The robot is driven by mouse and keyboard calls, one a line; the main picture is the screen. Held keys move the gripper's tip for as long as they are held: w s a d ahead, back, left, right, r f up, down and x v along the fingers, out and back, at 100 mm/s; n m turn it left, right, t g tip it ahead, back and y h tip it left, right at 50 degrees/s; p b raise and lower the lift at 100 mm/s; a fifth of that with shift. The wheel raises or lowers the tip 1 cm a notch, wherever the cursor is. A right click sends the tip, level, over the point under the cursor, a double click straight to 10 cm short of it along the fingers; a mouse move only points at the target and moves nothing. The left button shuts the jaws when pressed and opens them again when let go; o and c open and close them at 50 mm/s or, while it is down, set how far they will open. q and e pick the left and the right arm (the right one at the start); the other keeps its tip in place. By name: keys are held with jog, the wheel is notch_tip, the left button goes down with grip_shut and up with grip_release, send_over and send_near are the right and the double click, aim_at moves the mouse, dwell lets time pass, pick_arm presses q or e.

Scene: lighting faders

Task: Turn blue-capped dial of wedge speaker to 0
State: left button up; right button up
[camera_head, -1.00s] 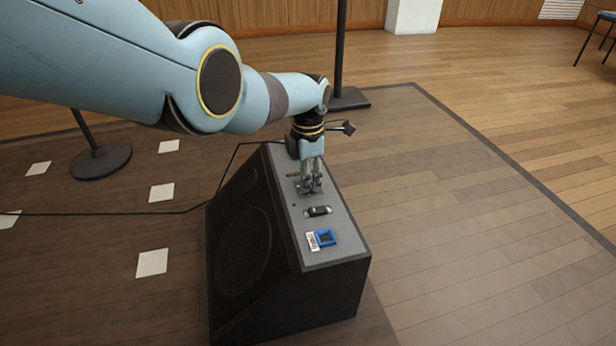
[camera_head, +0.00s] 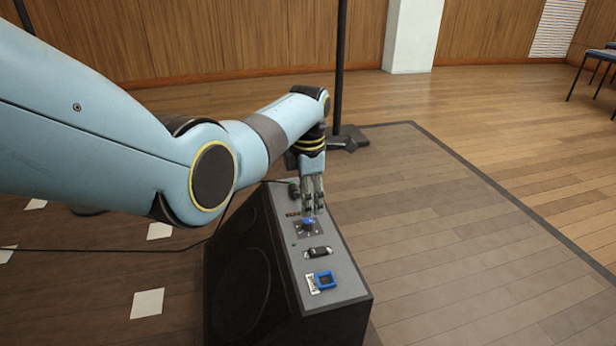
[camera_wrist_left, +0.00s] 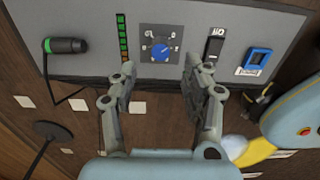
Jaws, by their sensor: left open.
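The wedge speaker (camera_head: 352,292) stands on the floor, with a grey control panel on top. The blue-capped dial (camera_head: 309,222) sits on a dark plate near the far part of that panel. In the left wrist view the dial (camera_wrist_left: 160,52) shows a pale pointer mark, but the scale marks are too small to read. My left gripper (camera_head: 314,211) is above the panel by the dial, fingers down. In the left wrist view its two fingers (camera_wrist_left: 158,77) are spread apart with nothing between them, and the dial shows beyond the gap.
The panel also carries a black rocker switch (camera_wrist_left: 214,46), a blue-framed socket (camera_wrist_left: 258,60), a level strip (camera_wrist_left: 123,38) and a green-ringed cable plug (camera_wrist_left: 66,45). A dark stand pole (camera_head: 340,75) rises behind the speaker.

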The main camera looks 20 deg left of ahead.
aim_at(308, 220)
pick_arm(q)
notch_tip(308, 220, up, 6)
dwell(0.5)
